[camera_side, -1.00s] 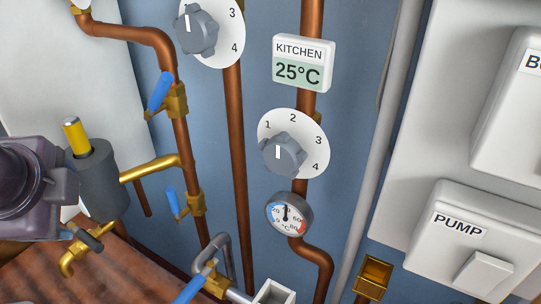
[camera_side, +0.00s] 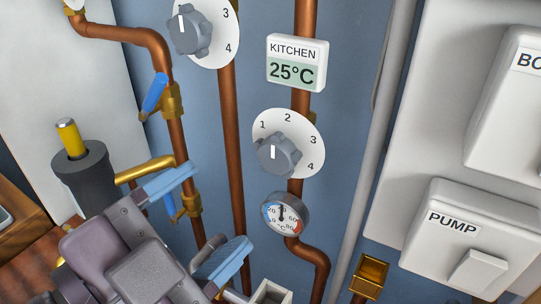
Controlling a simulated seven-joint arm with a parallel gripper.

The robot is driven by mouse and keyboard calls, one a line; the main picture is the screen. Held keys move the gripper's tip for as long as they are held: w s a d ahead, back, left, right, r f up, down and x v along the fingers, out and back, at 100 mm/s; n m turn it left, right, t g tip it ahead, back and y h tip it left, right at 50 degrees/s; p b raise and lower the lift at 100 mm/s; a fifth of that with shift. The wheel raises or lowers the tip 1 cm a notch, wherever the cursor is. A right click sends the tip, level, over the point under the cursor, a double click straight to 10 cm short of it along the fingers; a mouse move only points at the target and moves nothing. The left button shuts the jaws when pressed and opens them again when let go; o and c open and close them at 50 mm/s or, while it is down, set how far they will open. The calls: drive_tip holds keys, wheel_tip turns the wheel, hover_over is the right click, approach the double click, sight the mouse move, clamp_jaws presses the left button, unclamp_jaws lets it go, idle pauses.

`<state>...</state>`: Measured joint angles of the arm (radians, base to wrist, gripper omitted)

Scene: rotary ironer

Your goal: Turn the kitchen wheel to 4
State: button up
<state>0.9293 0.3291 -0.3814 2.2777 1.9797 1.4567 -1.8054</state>
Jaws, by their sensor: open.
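The kitchen wheel (camera_side: 279,154) is a grey lobed knob on a white dial plate (camera_side: 312,152) numbered 1 to 4. Its white mark stands upright, toward the 1 and 2 side; the exact setting is hard to tell. The KITCHEN display (camera_side: 296,62) above it reads 25°C. My gripper (camera_side: 222,204) is at the lower left of the wheel, its two light blue fingers spread apart with nothing between them. It is clear of the wheel, which is fully in view.
A second dial with a knob (camera_side: 188,30) is at the upper left. A gauge (camera_side: 285,213) sits just below the wheel on a copper pipe. Blue-handled valves (camera_side: 155,92) and a brass pipe (camera_side: 145,169) are at left. The PUMP switch box (camera_side: 452,245) is at right.

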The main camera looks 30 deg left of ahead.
sight(274, 159)
drive_tip(key=w, duration=0.6)
drive_tip(key=w+d, duration=0.1)
drive_tip(key=w, duration=0.2)
drive_tip(key=shift+w+d, duration=0.1)
drive_tip(key=shift+w, duration=0.3)
drive_tip(key=shift+c, duration=0.2)
drive_tip(key=c, duration=0.9)
